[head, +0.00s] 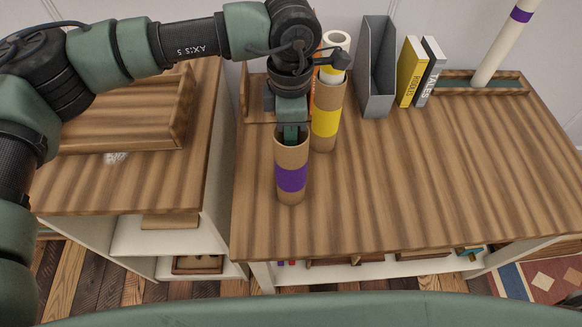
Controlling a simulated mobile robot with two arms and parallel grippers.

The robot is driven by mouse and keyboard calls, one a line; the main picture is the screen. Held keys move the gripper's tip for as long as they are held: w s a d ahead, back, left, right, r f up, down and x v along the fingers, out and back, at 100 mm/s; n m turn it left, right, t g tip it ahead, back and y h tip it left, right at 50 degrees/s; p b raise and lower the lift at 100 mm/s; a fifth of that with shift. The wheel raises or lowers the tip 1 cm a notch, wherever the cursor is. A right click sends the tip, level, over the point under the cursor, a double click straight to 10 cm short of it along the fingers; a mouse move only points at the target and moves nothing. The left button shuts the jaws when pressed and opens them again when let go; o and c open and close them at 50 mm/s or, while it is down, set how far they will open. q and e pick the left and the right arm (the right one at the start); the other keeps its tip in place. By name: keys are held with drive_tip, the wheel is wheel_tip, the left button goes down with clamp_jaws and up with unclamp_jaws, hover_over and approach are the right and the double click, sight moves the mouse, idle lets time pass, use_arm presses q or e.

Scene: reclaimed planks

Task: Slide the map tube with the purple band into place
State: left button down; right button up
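A brown cardboard tube with a purple band (291,178) stands upright near the left part of the desk. My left gripper (290,134) points down at its open top, with a green finger part showing at the mouth. The fingertips are hidden, so I cannot tell whether they grip the tube. Just behind it stands a brown tube with a yellow band (325,122), with a white roll (336,42) in its top. A white roll with a purple band (502,42) leans in a wooden tray (523,84) at the back right. My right gripper is out of view.
A grey file holder (378,80), a yellow book (410,72) and a grey book (430,70) stand along the back. A wooden frame (258,115) is partly hidden behind my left arm. The desk's middle and front (420,170) are clear. A lower cabinet (130,195) stands at left.

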use_arm(q)
drive_tip(key=shift+w, duration=0.1)
drive_tip(key=w+a, duration=0.4)
drive_tip(key=w, duration=1.1)
drive_tip(key=shift+w+a, duration=0.15)
drive_tip(key=shift+w, duration=0.15)
idle(0.8)
drive_tip(key=c, duration=1.3)
unclamp_jaws()
drive_tip(key=shift+r, duration=0.1)
wheel_tip(320, 180, up, 7)
drive_tip(key=p, duration=0.4)
drive_tip(key=o, duration=0.6)
drive_tip(key=shift+c, duration=0.2)
